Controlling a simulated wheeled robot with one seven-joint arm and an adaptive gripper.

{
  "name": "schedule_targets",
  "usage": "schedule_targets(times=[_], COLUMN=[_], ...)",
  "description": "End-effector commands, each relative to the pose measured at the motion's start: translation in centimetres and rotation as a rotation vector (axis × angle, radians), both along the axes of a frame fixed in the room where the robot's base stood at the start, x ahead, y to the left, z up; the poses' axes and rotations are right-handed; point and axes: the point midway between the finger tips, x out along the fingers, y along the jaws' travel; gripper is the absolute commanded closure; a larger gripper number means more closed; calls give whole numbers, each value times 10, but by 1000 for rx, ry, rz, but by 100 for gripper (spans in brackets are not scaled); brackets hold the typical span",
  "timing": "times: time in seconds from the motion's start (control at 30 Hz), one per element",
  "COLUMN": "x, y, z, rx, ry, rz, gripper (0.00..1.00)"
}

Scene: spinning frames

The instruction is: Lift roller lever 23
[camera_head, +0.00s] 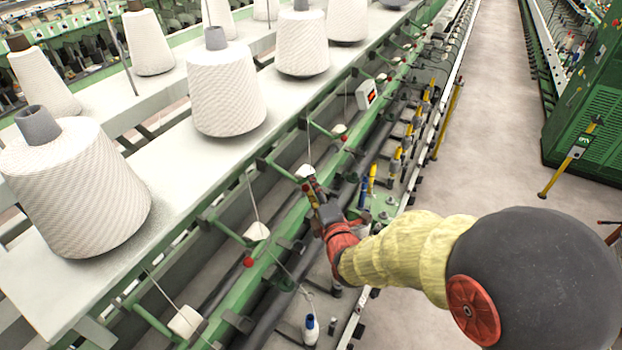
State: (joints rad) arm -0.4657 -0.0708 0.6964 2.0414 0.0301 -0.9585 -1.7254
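A row of levers with yellow parts runs along the green spinning frame; the nearest clear one is a yellow lever (372,178) just right of my gripper. More yellow levers (396,160) stand farther up the row. I cannot read any number, so I cannot tell which is roller lever 23. My gripper (314,188) is over the frame's green rail, left of the nearest yellow lever. Its fingers are small and overlap parts behind them, so I cannot tell whether they are open or touch anything. My wrist and arm hide part of the row below.
Large white yarn cones (225,90) stand on a pale shelf (190,165) at the left. Threads run down to small white pieces (257,231) along the rail. A small bobbin (310,330) stands at the bottom. A clear floor aisle (490,110) lies right; a green cabinet (590,120) stands beyond it.

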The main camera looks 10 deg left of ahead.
Motion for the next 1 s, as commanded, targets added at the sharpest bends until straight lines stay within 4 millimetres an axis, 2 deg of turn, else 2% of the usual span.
schedule_targets(times=[0.1,0.3,0.67,1.0], x=[14,29,33,33], y=[7,13,15,15], z=[-2,-4,-5,-5], rx=[0,0,1,1], ry=[2,1,0,0], rz=[0,0,0,0], gripper=[71,71,71,90])
